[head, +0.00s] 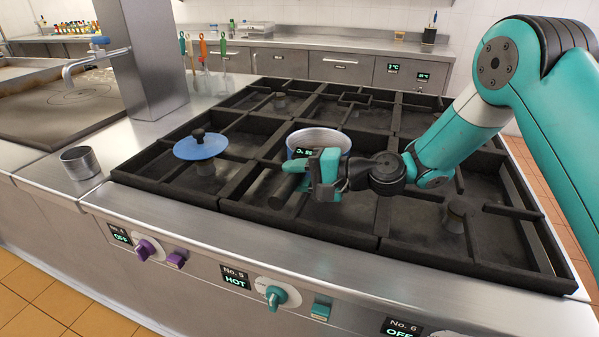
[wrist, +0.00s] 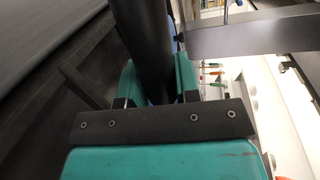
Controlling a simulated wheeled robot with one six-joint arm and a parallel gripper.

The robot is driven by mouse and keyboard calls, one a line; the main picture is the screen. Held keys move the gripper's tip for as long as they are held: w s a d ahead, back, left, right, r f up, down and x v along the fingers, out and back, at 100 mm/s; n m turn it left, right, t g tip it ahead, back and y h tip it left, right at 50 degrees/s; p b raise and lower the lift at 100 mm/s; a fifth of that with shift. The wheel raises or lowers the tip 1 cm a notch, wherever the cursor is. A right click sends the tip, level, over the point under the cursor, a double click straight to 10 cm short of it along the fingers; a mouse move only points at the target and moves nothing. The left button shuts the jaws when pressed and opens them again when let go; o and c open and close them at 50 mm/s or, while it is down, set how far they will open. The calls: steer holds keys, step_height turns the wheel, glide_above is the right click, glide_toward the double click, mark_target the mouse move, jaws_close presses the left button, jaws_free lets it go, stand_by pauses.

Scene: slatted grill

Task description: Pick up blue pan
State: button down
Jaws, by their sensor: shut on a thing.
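The blue pan (head: 318,138) is on the slatted grill near its middle, its pale inside facing up and a blue edge showing at its left. My gripper (head: 318,174) is in front of the pan, shut on its dark handle, which sticks out toward the front left. In the wrist view the dark handle (wrist: 142,45) runs between the two teal fingers of my gripper (wrist: 158,85). My gripper hides the front of the pan. I cannot tell whether the pan's base touches the grate.
A blue lid (head: 201,147) with a black knob lies on the grill at the left. A metal cup (head: 80,162) stands on the steel counter to the left. Black grate bars surround the pan. Knobs line the front panel, and the No. 5 display (head: 236,278) reads HOT.

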steer(key=shift+r, duration=0.25)
step_height(320, 180, up, 20)
steer(key=shift+f+b, duration=0.2)
steer(key=shift+b, duration=0.15)
stand_by(0.8)
steer(key=shift+r, duration=0.1)
stand_by(0.5)
step_height(320, 180, up, 4)
steer(key=p, duration=0.4)
stand_by(0.5)
